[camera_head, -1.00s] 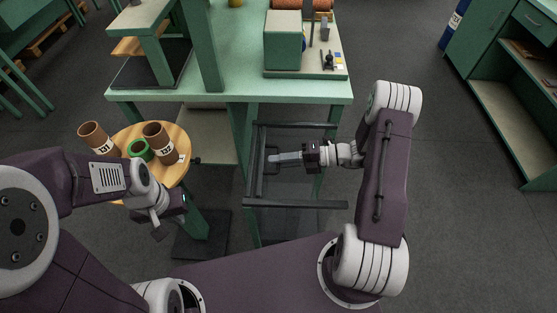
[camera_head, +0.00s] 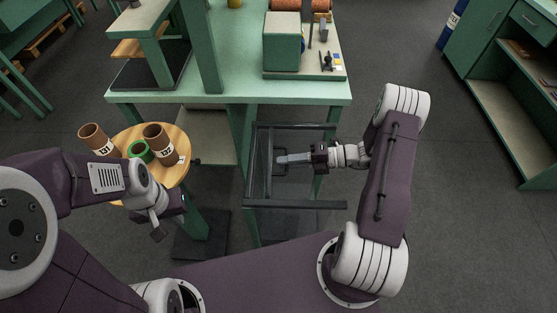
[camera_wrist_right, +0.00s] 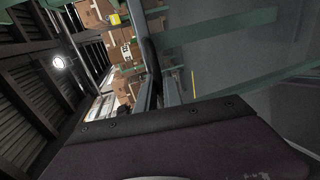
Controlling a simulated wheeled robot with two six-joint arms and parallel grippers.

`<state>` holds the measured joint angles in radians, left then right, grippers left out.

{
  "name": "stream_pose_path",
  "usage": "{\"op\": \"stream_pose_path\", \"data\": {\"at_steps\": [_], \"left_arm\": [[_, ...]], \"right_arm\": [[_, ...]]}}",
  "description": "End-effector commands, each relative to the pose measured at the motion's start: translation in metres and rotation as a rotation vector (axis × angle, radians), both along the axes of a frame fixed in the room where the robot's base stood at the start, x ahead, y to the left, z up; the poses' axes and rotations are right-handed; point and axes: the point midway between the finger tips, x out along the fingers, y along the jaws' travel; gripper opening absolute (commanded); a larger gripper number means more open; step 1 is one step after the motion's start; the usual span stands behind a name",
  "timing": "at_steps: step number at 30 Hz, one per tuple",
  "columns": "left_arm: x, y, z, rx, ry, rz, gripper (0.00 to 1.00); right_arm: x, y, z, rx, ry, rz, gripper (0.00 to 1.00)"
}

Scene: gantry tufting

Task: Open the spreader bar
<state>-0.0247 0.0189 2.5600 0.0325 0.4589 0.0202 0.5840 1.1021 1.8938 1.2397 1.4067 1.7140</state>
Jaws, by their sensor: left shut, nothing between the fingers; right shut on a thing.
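A dark metal frame with two long rails (camera_head: 300,204) stands at the front of the green table. A dark crossbar (camera_head: 270,185), seemingly the spreader bar, spans between the rails near their left end. My right gripper (camera_head: 280,160) reaches in from the right between the rails and is shut on a dark handle-like part by this bar; its fingers partly hide it. In the right wrist view a dark bar (camera_wrist_right: 151,70) rises beside the grey fingers (camera_wrist_right: 171,93). My left gripper (camera_head: 158,234) is shut and empty, below the round wooden stool.
The round stool (camera_head: 180,178) carries two brown cones (camera_head: 158,140) and a green ring (camera_head: 141,151). The green table (camera_head: 230,90) holds a green box unit (camera_head: 283,45). A green cabinet (camera_head: 510,90) stands at the right. Floor right of my right arm is clear.

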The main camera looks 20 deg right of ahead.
Motion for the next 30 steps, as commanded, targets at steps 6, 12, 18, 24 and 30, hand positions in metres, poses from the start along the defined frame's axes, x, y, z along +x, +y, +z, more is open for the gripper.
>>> {"op": "stream_pose_path", "data": {"at_steps": [6,12,18,24,30], "left_arm": [[0.0,0.0,0.012,0.0,0.0,0.0,0.0],[0.0,0.0,0.01,0.0,0.0,0.0,0.0],[0.0,0.0,0.004,0.0,0.0,0.0,0.0],[0.0,0.0,0.0,0.0,0.0,0.0,0.0],[0.0,0.0,0.0,0.0,0.0,0.0,0.0]], "right_arm": [[-0.016,-0.059,0.001,-0.002,0.0,-0.008,0.0],[-0.031,-0.11,-0.002,-0.004,0.0,-0.007,0.0],[-0.042,-0.147,-0.002,-0.003,0.0,-0.004,0.0],[-0.048,-0.166,-0.001,-0.003,0.001,-0.002,0.0],[-0.049,-0.17,0.0,-0.002,0.0,-0.001,0.0]]}}
